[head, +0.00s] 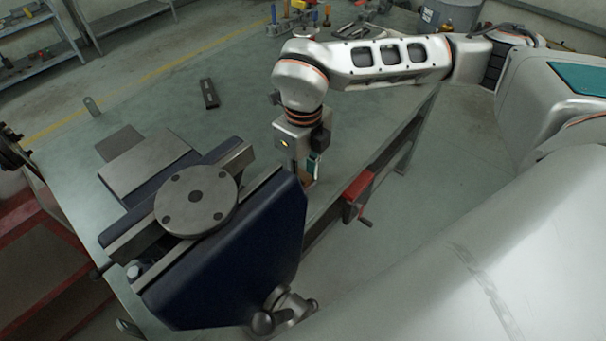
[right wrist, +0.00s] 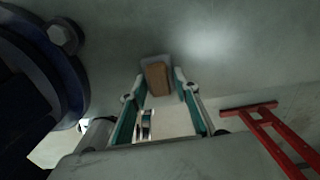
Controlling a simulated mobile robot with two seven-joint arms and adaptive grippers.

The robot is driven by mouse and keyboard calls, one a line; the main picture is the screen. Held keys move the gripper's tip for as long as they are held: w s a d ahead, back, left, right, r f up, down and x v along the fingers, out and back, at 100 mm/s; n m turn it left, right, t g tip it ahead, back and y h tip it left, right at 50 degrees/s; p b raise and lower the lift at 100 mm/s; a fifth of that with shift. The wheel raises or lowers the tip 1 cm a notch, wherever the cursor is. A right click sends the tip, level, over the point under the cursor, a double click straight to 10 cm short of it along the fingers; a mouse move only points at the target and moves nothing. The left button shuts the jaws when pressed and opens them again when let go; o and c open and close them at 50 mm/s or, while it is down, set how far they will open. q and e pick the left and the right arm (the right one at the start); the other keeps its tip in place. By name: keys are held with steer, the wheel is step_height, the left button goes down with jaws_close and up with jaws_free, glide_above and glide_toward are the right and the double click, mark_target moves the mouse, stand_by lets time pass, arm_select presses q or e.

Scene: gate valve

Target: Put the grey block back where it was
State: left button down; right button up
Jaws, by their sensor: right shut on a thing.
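My right gripper (head: 309,176) points down beside the blue vise, over the near edge of the bench. In the right wrist view my right gripper (right wrist: 160,85) has its two teal-lined fingers closed around a small block (right wrist: 157,78). The block shows a brown face with a grey rim behind it. I cannot tell whether the rim belongs to the same piece, or whether the block touches the bench top. In the head view the block is mostly hidden by the fingers; only a brownish bit shows at their tips. My left gripper is in neither view.
The large blue vise (head: 255,255) with a round grey disc (head: 196,198) on top stands just left of my right gripper. A red part (head: 357,190) sits at the bench edge to the right. A dark slotted bar (head: 209,94) lies on the bench (head: 235,125), with clear surface around it.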

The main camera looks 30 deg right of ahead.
mark_target(303, 175)
steer(key=shift+f, duration=0.2)
steer(key=o, duration=1.1)
steer(key=shift+r+p, duration=0.65)
steer(key=shift+r, duration=5.55)
